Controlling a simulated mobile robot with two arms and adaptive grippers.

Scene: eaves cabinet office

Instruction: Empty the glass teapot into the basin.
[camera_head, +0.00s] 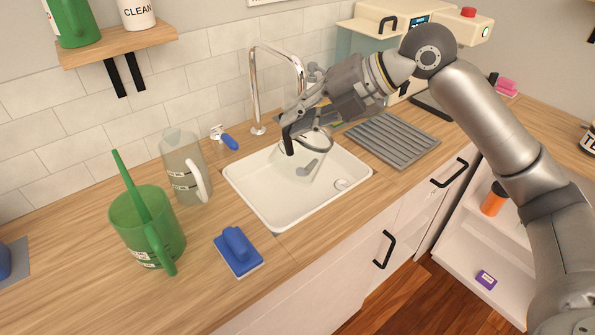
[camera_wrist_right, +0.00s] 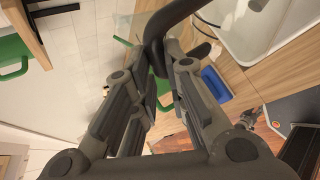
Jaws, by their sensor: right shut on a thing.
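The white basin (camera_head: 282,214) is set into the wooden counter, below the tall chrome tap. My right gripper (camera_head: 291,128) is over the back part of the basin, shut on the dark handle of the glass teapot (camera_head: 317,141). The clear teapot looks tilted over the basin, its round rim showing under the fingers. Its contents and any stream of liquid cannot be made out. In the right wrist view the dark curved handle (camera_wrist_right: 165,28) passes between the fingertips. My left gripper is not in view.
A green jug (camera_head: 135,232) with a green stick in it, a clear jug (camera_head: 180,170) and a blue scrubber (camera_head: 237,250) stand left of the basin. A grey ribbed drying mat (camera_head: 392,138) lies to its right. A shelf (camera_head: 115,48) hangs upper left.

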